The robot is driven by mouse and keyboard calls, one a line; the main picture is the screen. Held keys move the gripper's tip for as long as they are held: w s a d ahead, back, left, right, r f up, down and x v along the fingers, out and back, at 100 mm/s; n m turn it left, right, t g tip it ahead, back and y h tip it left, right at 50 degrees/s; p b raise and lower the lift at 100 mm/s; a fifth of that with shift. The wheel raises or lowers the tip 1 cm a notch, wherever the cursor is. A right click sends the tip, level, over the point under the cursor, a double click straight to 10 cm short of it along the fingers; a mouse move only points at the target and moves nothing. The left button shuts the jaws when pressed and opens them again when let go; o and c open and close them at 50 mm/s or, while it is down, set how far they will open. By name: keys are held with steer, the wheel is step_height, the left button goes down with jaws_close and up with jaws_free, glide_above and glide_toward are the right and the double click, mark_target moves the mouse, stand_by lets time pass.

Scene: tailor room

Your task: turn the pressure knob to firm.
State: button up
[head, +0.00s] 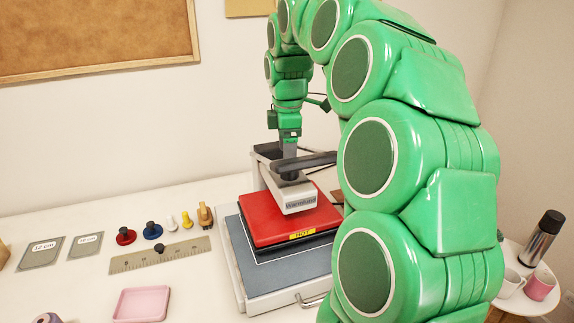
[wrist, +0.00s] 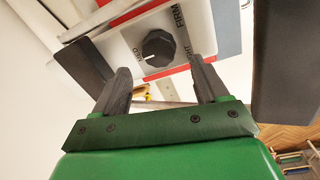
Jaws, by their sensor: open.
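The pressure knob (wrist: 158,48) is black and round with a white pointer line, on a pale panel on top of the press. In the wrist view its pointer is toward the left, near a label that looks like "MILD" or "MED". The word FIRM (wrist: 178,15) is printed at the upper right of the knob, and a partly hidden label ending in "GHT" is at its right. My gripper (wrist: 160,65) is open, its two fingers apart on either side of the knob's near side, not closed on it. In the head view my gripper (head: 289,150) is over the press head.
The press (head: 290,215) has a red plate, a grey base and a dark lever (head: 308,160) beside my gripper. Spools, pins and a ruler (head: 160,254) lie on the table to the left, with a pink tray (head: 141,305) in front. A side table with mugs is at right.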

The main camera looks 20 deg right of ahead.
steer(key=shift+w+f, duration=0.15)
steer(key=shift+f, duration=2.2)
steer(key=c, duration=1.1)
steer(key=shift+o, duration=0.2)
